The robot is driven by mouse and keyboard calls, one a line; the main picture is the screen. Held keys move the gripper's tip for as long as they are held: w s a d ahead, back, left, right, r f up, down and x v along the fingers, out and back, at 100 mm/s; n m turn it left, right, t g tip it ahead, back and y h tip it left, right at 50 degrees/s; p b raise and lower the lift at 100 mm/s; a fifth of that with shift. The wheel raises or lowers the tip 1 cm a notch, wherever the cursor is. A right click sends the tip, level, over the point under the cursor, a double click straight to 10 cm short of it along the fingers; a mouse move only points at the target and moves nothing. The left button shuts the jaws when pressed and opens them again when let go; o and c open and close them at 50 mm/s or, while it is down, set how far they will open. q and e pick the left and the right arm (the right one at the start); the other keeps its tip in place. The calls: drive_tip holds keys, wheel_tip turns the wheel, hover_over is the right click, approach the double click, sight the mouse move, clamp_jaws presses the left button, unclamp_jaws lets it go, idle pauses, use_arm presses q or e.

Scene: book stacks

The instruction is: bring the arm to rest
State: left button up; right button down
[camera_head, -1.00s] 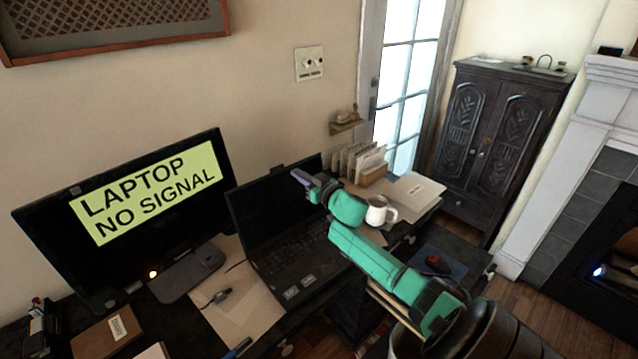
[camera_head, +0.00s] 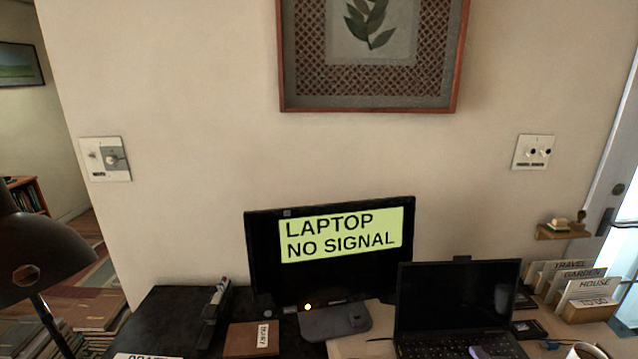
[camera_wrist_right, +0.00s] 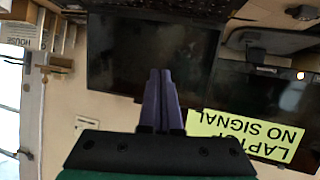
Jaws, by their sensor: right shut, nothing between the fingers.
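My right gripper (camera_wrist_right: 162,100) shows in the right wrist view, its two purple fingers together with nothing between them. It points toward the dark laptop screen (camera_wrist_right: 142,58), and I cannot tell how far apart they are. The wrist view is upside down. The open laptop (camera_head: 455,305) stands on the desk at the lower right there.
Card holders (camera_head: 585,290) stand at the right and a lamp (camera_head: 35,255) at the left. A framed picture (camera_head: 370,95) hangs above.

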drive_tip(key=s+a+f+n+g+y, duration=0.1)
drive_tip(key=s+a+f+n+g, duration=0.2)
drive_tip(key=s+a, duration=0.5)
drive_tip(key=s+a+f+g+y, duration=0.25)
drive_tip(key=s+a+g, duration=0.35)
drive_tip(key=s, duration=0.5)
drive_tip(key=s+f+g, duration=0.1)
drive_tip(key=s+f, duration=0.2)
drive_tip(key=f, duration=2.3)
drive_tip(key=s+d+f+g+b, duration=0.1)
drive_tip(key=s+d+f, duration=0.2)
drive_tip(key=s+f, duration=1)
drive_tip(key=s+h, duration=0.1)
drive_tip(key=s, duration=0.1)
drive_tip(key=shift+s+n, duration=0.3)
drive_tip(key=shift+s, duration=0.1)
